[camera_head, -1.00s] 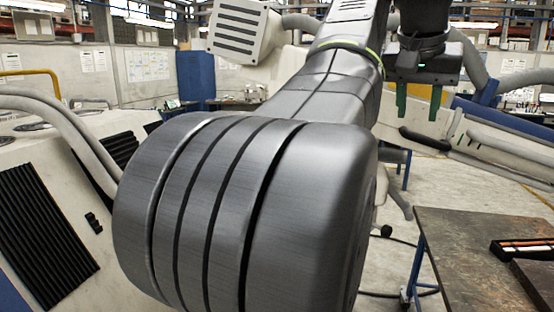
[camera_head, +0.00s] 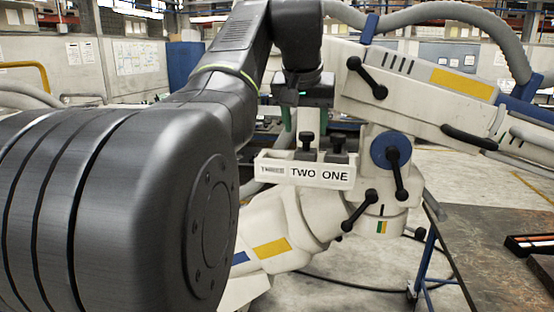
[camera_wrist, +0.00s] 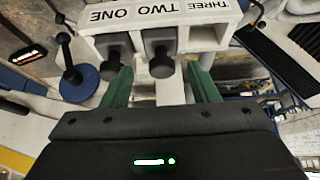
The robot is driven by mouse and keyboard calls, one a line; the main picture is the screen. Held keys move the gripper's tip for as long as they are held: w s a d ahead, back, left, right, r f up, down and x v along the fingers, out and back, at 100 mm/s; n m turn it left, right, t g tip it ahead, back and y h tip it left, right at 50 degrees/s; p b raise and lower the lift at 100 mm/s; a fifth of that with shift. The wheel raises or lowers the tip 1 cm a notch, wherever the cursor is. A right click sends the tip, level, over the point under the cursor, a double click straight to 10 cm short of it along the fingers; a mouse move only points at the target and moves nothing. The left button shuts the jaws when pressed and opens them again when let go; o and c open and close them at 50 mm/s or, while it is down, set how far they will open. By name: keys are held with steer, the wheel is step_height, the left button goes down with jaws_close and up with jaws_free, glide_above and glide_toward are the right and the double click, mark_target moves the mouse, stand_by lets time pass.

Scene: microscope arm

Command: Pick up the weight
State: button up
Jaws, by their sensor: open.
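A white holder (camera_head: 280,172) labelled THREE, TWO, ONE hangs on the pale microscope arm; it shows upside down in the wrist view (camera_wrist: 222,30). A dark weight with a knobbed top (camera_head: 307,148) stands at TWO and another (camera_head: 339,150) at ONE. They also show in the wrist view, the TWO weight (camera_wrist: 160,62) in the middle and the ONE weight (camera_wrist: 110,60) to its left. The THREE place looks empty. My gripper (camera_wrist: 160,85) has its green fingers apart, lined up on either side of the TWO weight, with no visible grip on it. In the head view my gripper (camera_head: 304,120) is just behind the holder.
The microscope arm (camera_head: 420,85) has black lever handles (camera_head: 366,78) and a blue-capped joint (camera_head: 391,150) close right of the holder. Open floor shows beyond.

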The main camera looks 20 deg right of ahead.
mark_target(306, 138)
steer(key=shift+w+f, duration=0.3)
steer(key=shift+f, duration=0.2)
steer(key=p+x, duration=0.1)
steer(key=x, duration=0.4)
steer(key=shift+s+d+f, duration=0.1)
steer(key=shift+c, duration=0.2)
jaws_close()
